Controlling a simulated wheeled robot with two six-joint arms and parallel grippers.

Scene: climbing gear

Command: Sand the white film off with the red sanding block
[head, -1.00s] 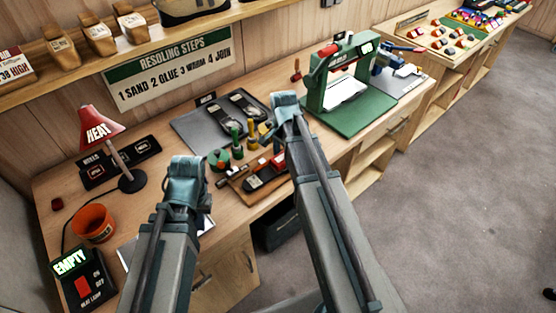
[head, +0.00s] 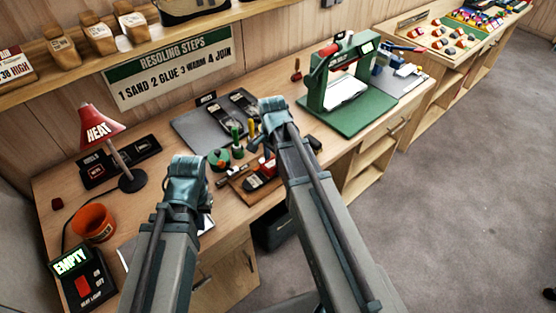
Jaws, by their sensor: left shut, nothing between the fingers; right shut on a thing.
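My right gripper (head: 264,142) points down over the middle of the bench, its fingers partly hidden by its own wrist. It is shut on what looks like the red sanding block (head: 269,166), small and partly covered. The block is low over a dark shoe piece (head: 256,182) on a wooden board (head: 238,190). I cannot tell whether the block touches it. I cannot make out the white film. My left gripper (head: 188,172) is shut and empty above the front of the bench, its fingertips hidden.
Glue pots and brushes (head: 222,157) stand just left of my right gripper. Behind is a grey mat (head: 195,128) with dark shoes. A green press (head: 345,85) stands to the right; a red heat lamp (head: 100,125) and orange pot (head: 93,222) to the left.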

